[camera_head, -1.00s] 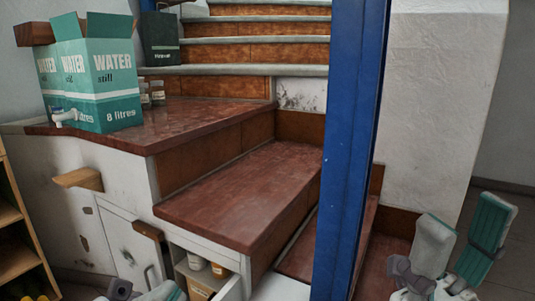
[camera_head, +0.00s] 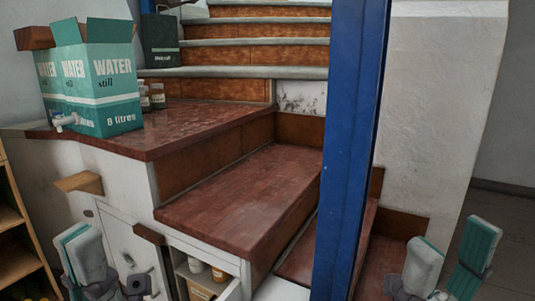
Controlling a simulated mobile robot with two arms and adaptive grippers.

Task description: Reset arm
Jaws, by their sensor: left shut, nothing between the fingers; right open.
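My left gripper (camera_head: 82,238) is at the lower left, in front of the white cabinet front under the landing. Its two pale, teal-padded fingers are shut together and pointing up, with nothing between them. My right gripper (camera_head: 452,238) is at the lower right, right of the blue post. Its two fingers stand apart and point up, open and empty. The bottom picture edge cuts off part of it.
A blue post (camera_head: 350,150) stands between my grippers. A wooden shelf (camera_head: 12,217) is at the far left. A water box (camera_head: 118,92) stands on the red-brown landing (camera_head: 200,122).

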